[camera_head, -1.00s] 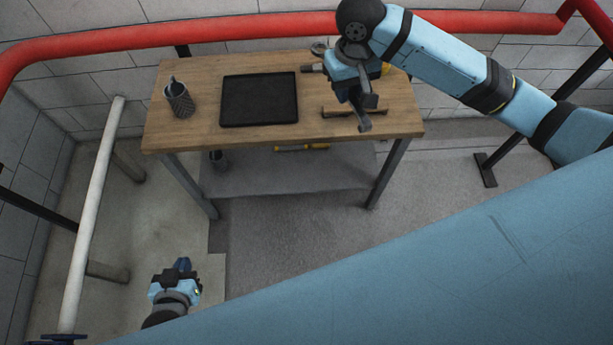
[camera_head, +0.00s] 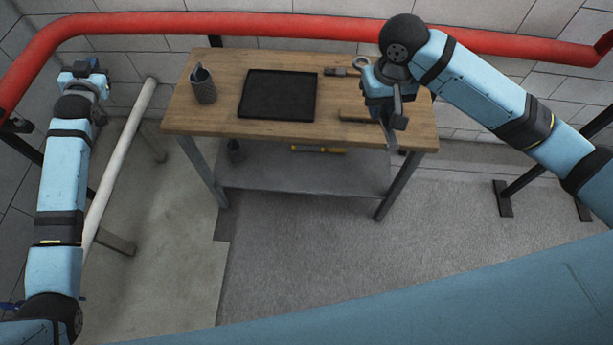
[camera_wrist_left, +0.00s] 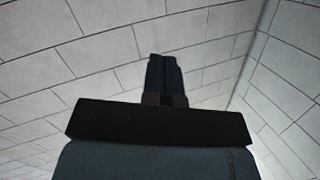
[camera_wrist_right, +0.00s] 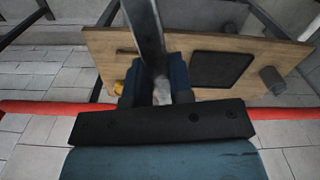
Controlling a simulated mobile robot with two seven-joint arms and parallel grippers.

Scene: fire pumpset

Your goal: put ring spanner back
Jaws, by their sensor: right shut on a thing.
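The ring spanner is a long grey metal bar. Its ring end (camera_head: 362,63) shows beyond my right gripper (camera_head: 386,92) in the head view, and its other end (camera_head: 391,138) points toward the table's front edge. In the right wrist view the spanner's shaft (camera_wrist_right: 145,35) runs away from between the fingers. My right gripper is shut on it, over the right part of the wooden table (camera_head: 220,118). The gripper hides part of the shaft. My left gripper (camera_head: 84,70) is raised left of the table, empty, its fingers together in the left wrist view (camera_wrist_left: 166,80).
A black tray (camera_head: 278,95) lies mid-table, with a mesh pot (camera_head: 203,86) to its left. A small dark tool (camera_head: 342,72) lies at the back. A brown strip (camera_head: 356,115) lies near the gripper. The lower shelf (camera_head: 300,178) holds a yellow item (camera_head: 318,149). A red pipe (camera_head: 290,28) runs behind.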

